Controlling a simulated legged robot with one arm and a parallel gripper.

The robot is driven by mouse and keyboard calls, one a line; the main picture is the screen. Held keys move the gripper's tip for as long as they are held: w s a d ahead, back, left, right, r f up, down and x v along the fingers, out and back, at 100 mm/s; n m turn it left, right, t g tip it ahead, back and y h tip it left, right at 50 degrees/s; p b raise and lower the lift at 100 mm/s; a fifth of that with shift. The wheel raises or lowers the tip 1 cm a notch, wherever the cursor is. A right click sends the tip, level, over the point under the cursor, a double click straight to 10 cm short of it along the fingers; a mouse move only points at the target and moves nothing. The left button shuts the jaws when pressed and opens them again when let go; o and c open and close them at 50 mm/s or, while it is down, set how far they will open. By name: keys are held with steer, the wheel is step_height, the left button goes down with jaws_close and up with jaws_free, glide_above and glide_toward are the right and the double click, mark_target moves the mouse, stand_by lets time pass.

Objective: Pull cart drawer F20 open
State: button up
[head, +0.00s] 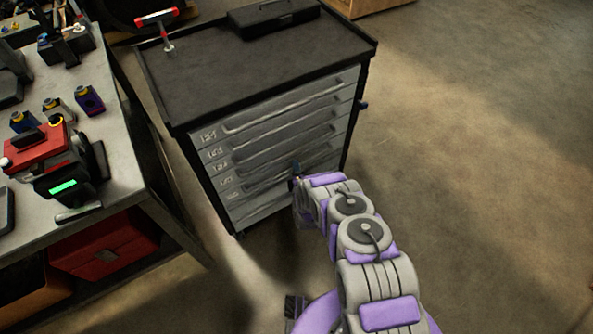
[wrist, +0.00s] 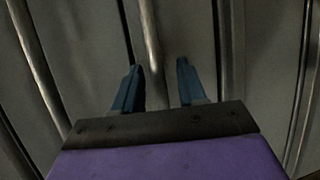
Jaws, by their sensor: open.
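The grey tool cart (head: 182,128) has a dark top and a stack of several drawers with long bar handles. Labels sit at the left end of the drawer fronts, but they are too blurred to tell which is F20. All visible drawer fronts look shut. My gripper (head: 296,172) is at the lower drawers, right of their middle, and partly hides them. In the wrist view my gripper (wrist: 158,85) is open, with its two blue fingers on either side of one drawer handle bar (wrist: 151,40). The bar lies nearer the left finger; contact cannot be told.
A workbench (head: 125,165) with a red-topped device (head: 40,147) stands left of the cart, with a red box (head: 103,245) below. A black case (head: 273,16) and a red-handled tool (head: 157,18) are on the cart top. The floor (head: 480,150) to the right is clear.

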steer(key=shift+c, duration=0.4)
jaws_close()
